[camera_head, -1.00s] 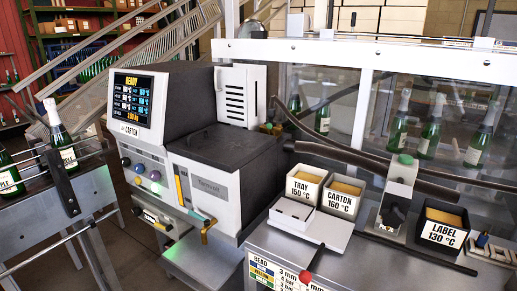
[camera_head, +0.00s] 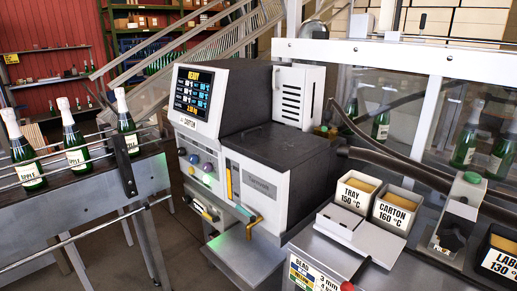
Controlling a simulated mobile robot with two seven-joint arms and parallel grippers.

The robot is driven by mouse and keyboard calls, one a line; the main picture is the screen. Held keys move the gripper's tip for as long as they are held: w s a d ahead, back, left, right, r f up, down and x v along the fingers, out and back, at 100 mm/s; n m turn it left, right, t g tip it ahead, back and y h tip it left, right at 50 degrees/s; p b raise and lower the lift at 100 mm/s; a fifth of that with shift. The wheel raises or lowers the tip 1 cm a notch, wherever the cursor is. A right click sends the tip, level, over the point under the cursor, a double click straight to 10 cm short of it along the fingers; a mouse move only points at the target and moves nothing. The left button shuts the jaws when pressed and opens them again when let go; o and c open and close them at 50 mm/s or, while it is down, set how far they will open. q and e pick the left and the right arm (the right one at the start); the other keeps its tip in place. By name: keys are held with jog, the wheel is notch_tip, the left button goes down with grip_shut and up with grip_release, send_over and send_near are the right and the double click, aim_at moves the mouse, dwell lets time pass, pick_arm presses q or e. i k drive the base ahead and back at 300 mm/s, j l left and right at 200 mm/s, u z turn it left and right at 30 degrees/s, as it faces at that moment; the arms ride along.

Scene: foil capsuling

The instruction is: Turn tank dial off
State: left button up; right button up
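The glue tank machine stands in the middle, a white and dark grey cabinet (camera_head: 262,196) with a closed dark lid. Its screen (camera_head: 197,95) is lit and reads READY, with rows of temperatures and CARTON below. A row of small coloured dials (camera_head: 195,160) sits on the front panel under the screen. A lower panel strip (camera_head: 201,207) carries another knob and small labels. The dial markings are too small to read. Neither of my grippers is in view.
A conveyor with several foil-topped bottles (camera_head: 75,150) stands at the left. At the right, a bench holds a TRAY 150 °C bin (camera_head: 355,194), a CARTON 160 °C bin (camera_head: 396,212) and a LABEL 130 °C bin (camera_head: 500,262). A brass nozzle (camera_head: 254,221) juts from the tank's front.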

aim_at(181, 151)
jog(key=i+j+u, duration=0.15)
jog(key=i+j, duration=0.2)
jog(key=j, duration=0.3)
jog(key=i+j+u, duration=0.15)
jog(key=i+j, duration=0.2)
jog(key=j, duration=0.2)
jog(key=i+j+u, duration=0.15)
jog(key=i+j, duration=0.25)
jog(key=j, duration=0.15)
